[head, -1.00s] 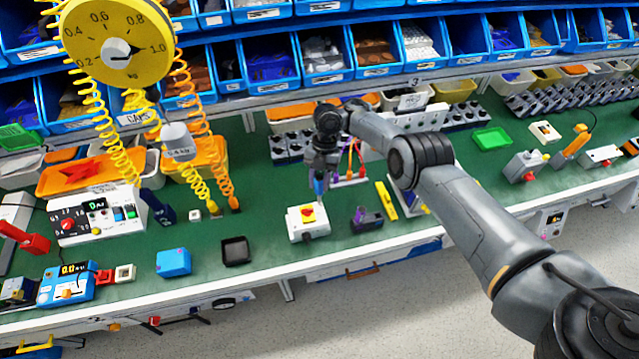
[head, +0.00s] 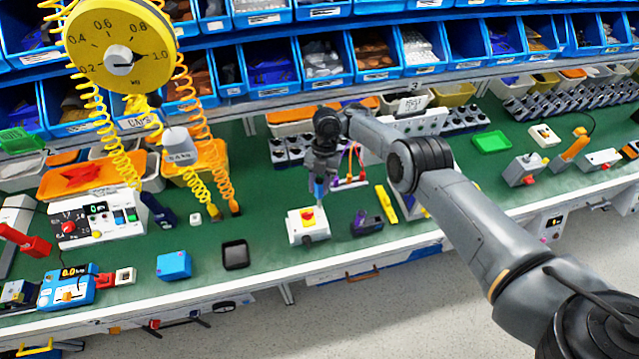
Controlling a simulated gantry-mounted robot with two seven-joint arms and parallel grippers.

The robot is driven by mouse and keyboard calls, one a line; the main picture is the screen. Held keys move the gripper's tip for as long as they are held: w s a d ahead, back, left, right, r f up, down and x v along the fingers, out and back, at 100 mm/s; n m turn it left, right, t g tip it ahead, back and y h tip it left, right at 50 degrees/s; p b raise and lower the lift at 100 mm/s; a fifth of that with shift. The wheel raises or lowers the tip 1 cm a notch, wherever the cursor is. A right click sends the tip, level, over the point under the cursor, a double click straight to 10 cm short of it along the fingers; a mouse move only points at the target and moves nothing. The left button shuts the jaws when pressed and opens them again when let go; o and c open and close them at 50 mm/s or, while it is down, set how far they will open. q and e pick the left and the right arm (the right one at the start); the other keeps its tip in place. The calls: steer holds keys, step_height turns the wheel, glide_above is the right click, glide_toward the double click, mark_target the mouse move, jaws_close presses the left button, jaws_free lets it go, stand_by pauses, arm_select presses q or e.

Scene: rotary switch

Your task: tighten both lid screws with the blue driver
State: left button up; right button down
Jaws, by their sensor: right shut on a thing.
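A white switch box (head: 308,234) with a yellow plate and a red knob (head: 307,215) stands near the front edge of the green bench. My right gripper (head: 320,174) is above the box's back right side, pointing down. It is shut on the blue driver (head: 319,188), which hangs roughly upright with its tip at or just above the box's right part. I cannot tell if the tip touches a screw. The lid screws are too small to make out. My left gripper is out of view.
A purple and black tool holder (head: 367,223) and a yellow bar (head: 386,204) lie right of the box. A black tray (head: 235,254) and a blue box (head: 174,265) stand to its left. Coiled hoses and a yellow dial (head: 121,50) hang at the left.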

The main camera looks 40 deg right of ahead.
stand_by(0.6)
steer(key=shift+f, duration=0.4)
steer(key=shift+r+p, duration=0.15)
steer(key=shift+p, duration=0.25)
steer(key=m+t+p, duration=0.1)
steer(key=m+p, duration=0.2)
steer(key=p, duration=0.2)
steer(key=m+t+p, duration=0.1)
steer(key=m+p, duration=0.2)
steer(key=p, duration=0.2)
steer(key=shift+s+r+m+y, duration=0.1)
steer(key=shift+r+m+y, duration=0.05)
steer(key=shift+m+y, duration=0.2)
steer(key=shift+f+m+t+p, duration=0.2)
steer(key=shift+m+t+p, duration=0.4)
steer(key=shift+p, duration=0.25)
steer(key=shift+f, duration=0.1)
